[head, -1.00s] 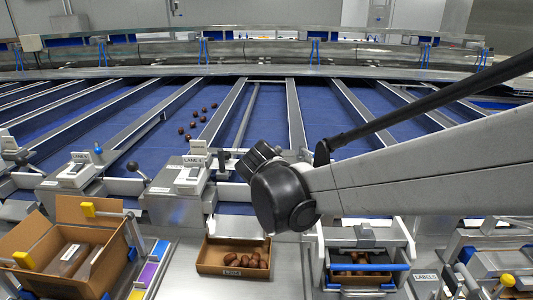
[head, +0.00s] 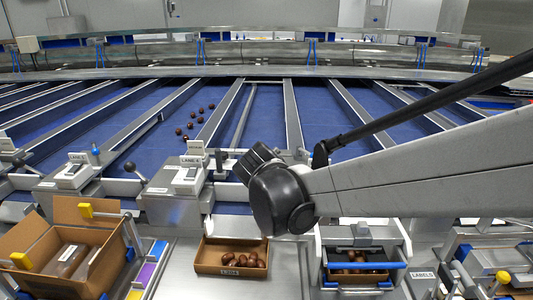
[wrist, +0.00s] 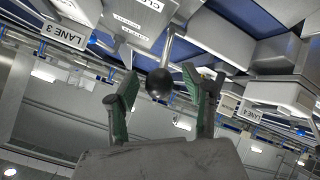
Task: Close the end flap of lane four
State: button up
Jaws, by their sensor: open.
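In the wrist view my gripper (wrist: 160,98) is open, with one green-padded finger on each side of a black ball knob (wrist: 159,84). The knob sits at the end of a thin metal lever (wrist: 168,48) coming from a grey box with printed lettering. I cannot tell whether either finger touches the knob. In the head view my arm's black wrist joint hides my fingers and this knob. I cannot make out lane four's end flap.
Another ball-ended lever (head: 131,167) stands left of a grey control box (head: 172,205). Several dates lie on a blue lane (head: 160,140). In front are a large open carton (head: 50,270), a shallow box of dates (head: 212,265) and a blue-handled holder (head: 365,266).

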jog(key=d+v, duration=0.1)
jog(key=v, duration=1.1)
jog(key=shift+a, duration=0.45)
